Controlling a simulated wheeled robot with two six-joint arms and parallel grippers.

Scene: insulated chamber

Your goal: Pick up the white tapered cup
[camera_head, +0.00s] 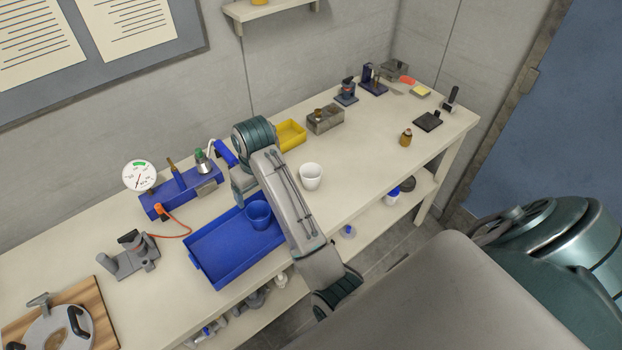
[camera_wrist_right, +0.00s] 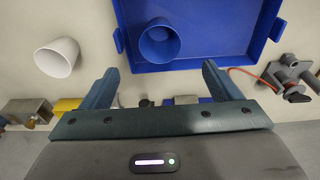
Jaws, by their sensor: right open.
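The white tapered cup (camera_head: 311,176) stands upright on the pale bench, just right of my right arm in the head view. It also shows at the upper left of the right wrist view (camera_wrist_right: 57,57), outside the jaws. My right gripper (camera_wrist_right: 160,68) is open and empty. In the head view the gripper (camera_head: 240,188) is partly hidden by its own wrist, left of the white cup and above the far side of the blue tray. My left gripper is not in view.
A blue cup (camera_head: 259,214) stands in the blue tray (camera_head: 215,262). A yellow bin (camera_head: 291,135) and a grey metal block (camera_head: 325,119) stand behind the white cup. A blue gauge stand (camera_head: 180,193) is at left. The bench right of the white cup is clear up to a small brown bottle (camera_head: 405,138).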

